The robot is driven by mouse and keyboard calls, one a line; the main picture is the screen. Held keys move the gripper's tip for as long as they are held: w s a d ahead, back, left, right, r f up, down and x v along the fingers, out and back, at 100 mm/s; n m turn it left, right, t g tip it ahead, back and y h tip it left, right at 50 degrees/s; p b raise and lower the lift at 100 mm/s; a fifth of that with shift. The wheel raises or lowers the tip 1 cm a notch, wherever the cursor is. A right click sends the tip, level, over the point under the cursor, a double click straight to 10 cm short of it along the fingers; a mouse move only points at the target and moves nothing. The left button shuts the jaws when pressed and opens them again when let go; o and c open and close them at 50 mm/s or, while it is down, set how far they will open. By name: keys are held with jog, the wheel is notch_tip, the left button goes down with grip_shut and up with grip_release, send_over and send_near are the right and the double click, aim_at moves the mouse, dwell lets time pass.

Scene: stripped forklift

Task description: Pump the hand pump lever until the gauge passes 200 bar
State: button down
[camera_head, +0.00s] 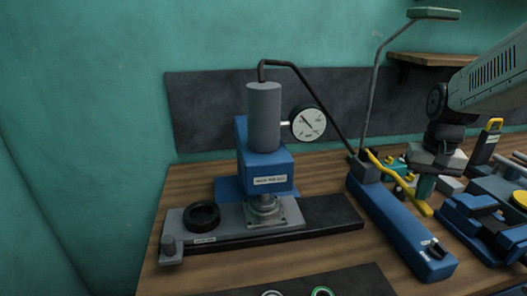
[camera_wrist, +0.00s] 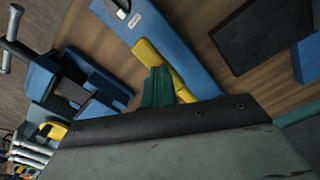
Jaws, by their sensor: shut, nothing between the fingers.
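The hand pump (camera_head: 402,232) is a long blue body on the bench; it also shows in the wrist view (camera_wrist: 185,50). Its yellow lever (camera_head: 405,187) slopes down to the right above the body; part of it shows in the wrist view (camera_wrist: 150,52). The round white gauge (camera_head: 308,123) stands beside the press cylinder; its dark needle leans to the upper left, but the numbers are too small to read. My gripper (camera_head: 424,190) is shut and empty, its green fingers (camera_wrist: 157,88) pointing down close beside the lever. I cannot tell whether they touch it.
A blue press with a grey cylinder (camera_head: 263,118) stands left of the pump, with a black ring (camera_head: 201,215) on its base. A hose (camera_head: 330,115) joins press and pump. A blue vise (camera_head: 485,225) stands close on the right. A lamp (camera_head: 434,14) rises behind.

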jog(key=shift+f, duration=0.45)
notch_tip(320, 180, up, 8)
jog(key=shift+w, duration=0.1)
notch_tip(320, 180, down, 8)
jog(key=shift+f, duration=0.1)
notch_tip(320, 180, up, 8)
jog(key=shift+r, duration=0.2)
dwell(0.8)
notch_tip(320, 180, up, 7)
dwell(1.9)
